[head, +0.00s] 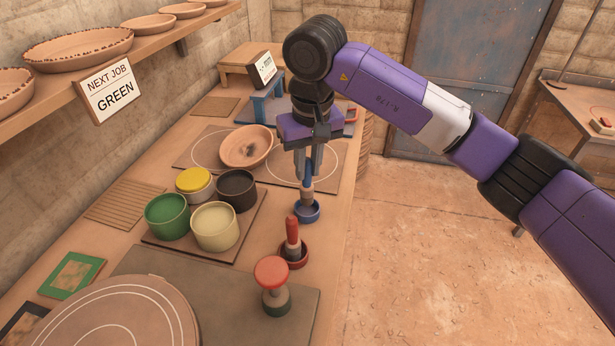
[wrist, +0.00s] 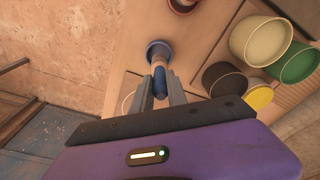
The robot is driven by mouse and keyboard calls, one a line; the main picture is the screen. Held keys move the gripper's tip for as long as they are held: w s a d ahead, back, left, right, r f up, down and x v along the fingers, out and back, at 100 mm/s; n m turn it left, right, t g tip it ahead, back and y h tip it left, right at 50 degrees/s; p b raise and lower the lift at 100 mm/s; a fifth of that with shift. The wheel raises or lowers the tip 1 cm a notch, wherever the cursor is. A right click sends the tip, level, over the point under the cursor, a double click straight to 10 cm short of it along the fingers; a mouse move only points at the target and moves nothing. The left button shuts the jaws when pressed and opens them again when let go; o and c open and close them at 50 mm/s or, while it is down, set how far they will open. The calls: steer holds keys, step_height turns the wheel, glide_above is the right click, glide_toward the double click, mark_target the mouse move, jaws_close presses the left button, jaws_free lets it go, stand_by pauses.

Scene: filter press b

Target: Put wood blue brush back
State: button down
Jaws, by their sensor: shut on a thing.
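My gripper (head: 309,172) is shut on the blue brush (head: 308,182), pointing straight down. The brush is upright, with a blue handle between the fingers and a wood-coloured part below. In the wrist view the blue handle (wrist: 160,82) shows between the fingers (wrist: 162,72). The small blue cup (head: 306,213) stands on the bench directly under the brush; it also shows in the wrist view (wrist: 154,45). The brush's lower end is at the cup's mouth; I cannot tell how deep it sits.
A red brush (head: 292,232) stands in a red cup (head: 293,259) nearer me. A red-topped stamp (head: 271,272) is in front. Several glaze pots, including a green one (head: 167,217), stand on a board left. A brown bowl (head: 245,147) lies behind. The bench edge is close right.

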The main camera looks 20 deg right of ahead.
mark_target(307, 186)
steer(key=shift+f, duration=1.65)
steer(key=shift+f, duration=0.2)
steer(key=c, duration=1.3)
jaws_free()
steer(key=shift+r, duration=0.1)
steer(key=r, duration=0.4)
steer(key=s+r, duration=0.1)
steer(key=r, duration=0.7)
steer(key=shift+s+b, duration=0.25)
steer(key=shift+b, duration=0.15)
